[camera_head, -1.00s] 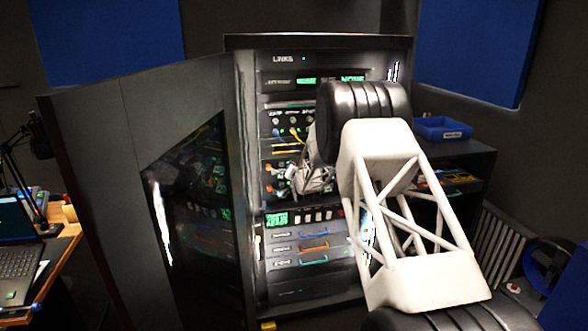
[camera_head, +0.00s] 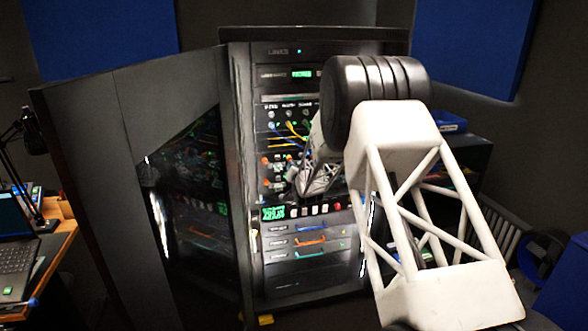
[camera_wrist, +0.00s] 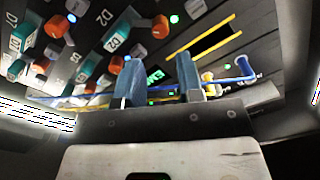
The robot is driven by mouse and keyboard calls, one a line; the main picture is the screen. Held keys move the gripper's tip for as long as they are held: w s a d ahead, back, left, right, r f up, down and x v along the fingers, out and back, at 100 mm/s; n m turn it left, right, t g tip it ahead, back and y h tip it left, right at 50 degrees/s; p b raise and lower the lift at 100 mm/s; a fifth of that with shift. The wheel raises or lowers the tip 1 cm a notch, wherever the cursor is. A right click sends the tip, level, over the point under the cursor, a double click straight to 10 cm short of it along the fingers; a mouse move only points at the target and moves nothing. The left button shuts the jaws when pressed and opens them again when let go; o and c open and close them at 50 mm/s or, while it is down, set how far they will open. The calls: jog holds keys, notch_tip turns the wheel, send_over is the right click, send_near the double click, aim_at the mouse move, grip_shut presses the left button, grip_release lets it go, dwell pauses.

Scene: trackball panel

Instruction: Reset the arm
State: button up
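My arm reaches up and forward across the right half of the head view, in front of an equipment rack (camera_head: 236,150). My gripper (camera_head: 300,178) is small and partly hidden by my own arm in the head view, near the rack's cabled panel. I cannot tell whether the fingers touch the panel.
The rack's dark door (camera_head: 95,190) stands open on the left. A desk with a laptop (camera_head: 18,265) is at the far left. A blue bin (camera_head: 450,122) sits on a shelf unit at the right, behind my arm.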

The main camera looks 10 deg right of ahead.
dwell(0.3)
jog(key=s+a+r+n+g, duration=0.15)
jog(key=s+r, duration=0.35)
jog(key=s, duration=0.5)
jog(key=s+a+r+g, duration=0.25)
jog(key=s+r, duration=0.35)
jog(key=s, duration=0.3)
jog(key=s+a+r+n+g, duration=0.1)
jog(key=s+r+g, duration=0.3)
jog(key=s, duration=0.6)
jog(key=s+a+n+g, duration=0.1)
jog(key=s+a+g, duration=0.1)
jog(key=s, duration=1.9)
jog(key=s+a+n+g, duration=0.2)
jog(key=s+g, duration=0.3)
jog(key=s, duration=1.6)
jog(key=shift+f, duration=0.4)
jog(key=shift+s+n, duration=0.1)
jog(key=shift+n, duration=0.15)
